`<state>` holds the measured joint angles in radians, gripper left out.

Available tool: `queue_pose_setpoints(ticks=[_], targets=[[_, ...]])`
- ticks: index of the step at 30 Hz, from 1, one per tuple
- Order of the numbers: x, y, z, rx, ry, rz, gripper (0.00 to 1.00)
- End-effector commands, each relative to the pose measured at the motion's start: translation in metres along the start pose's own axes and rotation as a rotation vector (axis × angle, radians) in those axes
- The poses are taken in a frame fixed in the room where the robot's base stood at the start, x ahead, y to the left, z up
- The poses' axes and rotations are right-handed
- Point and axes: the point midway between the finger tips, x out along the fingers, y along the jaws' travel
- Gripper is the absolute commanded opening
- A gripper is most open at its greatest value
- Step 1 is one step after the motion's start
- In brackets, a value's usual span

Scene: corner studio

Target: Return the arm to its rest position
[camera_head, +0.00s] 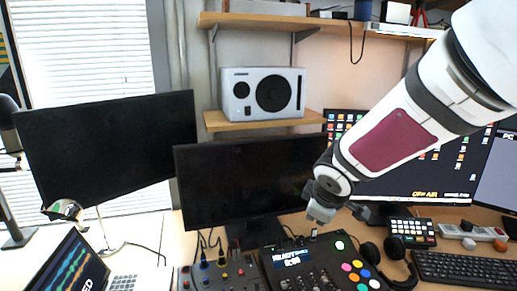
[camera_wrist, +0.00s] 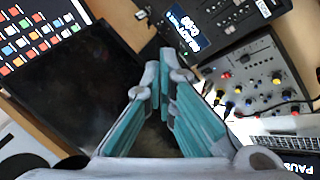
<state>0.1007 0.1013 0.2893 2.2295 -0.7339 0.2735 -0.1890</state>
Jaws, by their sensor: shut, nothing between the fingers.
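My arm reaches in from the upper right in the head view, a white link with a dark red panel. My gripper (camera_head: 322,213) hangs at its end, in front of the monitors and above the desk gear. In the wrist view my gripper (camera_wrist: 164,62) shows two teal-lined fingers meeting at their tips. It is shut and empty. The black middle monitor (camera_head: 250,180) stands behind and to the left of it. A black control deck with coloured buttons (camera_head: 345,272) lies below it; whether they touch is not clear, but a gap seems to show.
A mixer (camera_head: 222,272) and a laptop (camera_head: 70,265) stand at the left. Headphones (camera_head: 393,262) and a keyboard (camera_head: 465,268) lie at the right. A shelf with a white speaker (camera_head: 262,92) is above. Monitors stand at left (camera_head: 110,145) and right (camera_head: 440,180). The desk is crowded.

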Motion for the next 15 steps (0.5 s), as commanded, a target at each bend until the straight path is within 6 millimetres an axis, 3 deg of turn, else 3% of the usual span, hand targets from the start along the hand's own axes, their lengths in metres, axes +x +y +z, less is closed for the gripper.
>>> queue_pose_setpoints(ticks=[1,7,11,15], targets=[[-0.025,0.005,0.015,0.064,-0.034,0.024,0.0],[-0.103,-0.004,0.073,0.347,-0.153,0.056,0.0],[-0.149,-0.028,0.105,0.537,-0.198,0.042,0.0],[-0.192,-0.063,0.133,0.738,-0.22,-0.007,0.0]])
